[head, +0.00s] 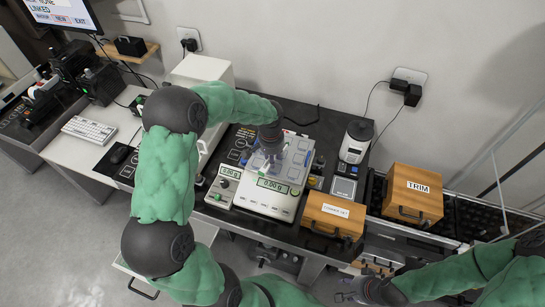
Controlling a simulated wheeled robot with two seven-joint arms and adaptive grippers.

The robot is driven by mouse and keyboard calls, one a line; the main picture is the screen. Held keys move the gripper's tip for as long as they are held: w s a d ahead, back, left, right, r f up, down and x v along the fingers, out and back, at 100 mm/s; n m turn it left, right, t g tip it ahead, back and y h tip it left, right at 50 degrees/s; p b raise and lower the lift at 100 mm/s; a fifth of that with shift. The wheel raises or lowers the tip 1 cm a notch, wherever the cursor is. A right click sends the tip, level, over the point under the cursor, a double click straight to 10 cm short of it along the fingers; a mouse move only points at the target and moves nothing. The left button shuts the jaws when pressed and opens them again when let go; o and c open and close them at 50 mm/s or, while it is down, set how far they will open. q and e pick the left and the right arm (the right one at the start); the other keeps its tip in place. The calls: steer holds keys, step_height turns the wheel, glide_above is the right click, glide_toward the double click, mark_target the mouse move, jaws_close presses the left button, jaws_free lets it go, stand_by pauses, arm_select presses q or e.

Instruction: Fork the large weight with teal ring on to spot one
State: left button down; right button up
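My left gripper (272,158) reaches down over the pan area of a white balance (272,204) whose display reads 0.00 g. Its fingers are small and partly hidden by its own wrist, so I cannot tell whether they hold anything. My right gripper (345,290) is at the bottom, in front of the bench and right of centre, with its fingers apart and nothing seen between them. I cannot make out a large weight with a teal ring, a fork or a marked spot one; the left arm hides part of the bench.
A smaller display unit (226,186) stands left of the balance. A labelled wooden box (333,214) is at its right, with a TRIM box (413,193) farther right. A black-topped device (356,140) stands behind. A white cabinet (203,70) is at the back left.

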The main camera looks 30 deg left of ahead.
arm_select(q)
steer(key=shift+f+b, duration=0.7)
steer(key=shift+f, duration=0.1)
stand_by(2.7)
steer(key=shift+w+g+p, duration=0.2)
steer(key=shift+g+p, duration=0.2)
steer(key=shift+p, duration=0.15)
stand_by(1.6)
steer(key=shift+s, duration=0.6)
stand_by(1.8)
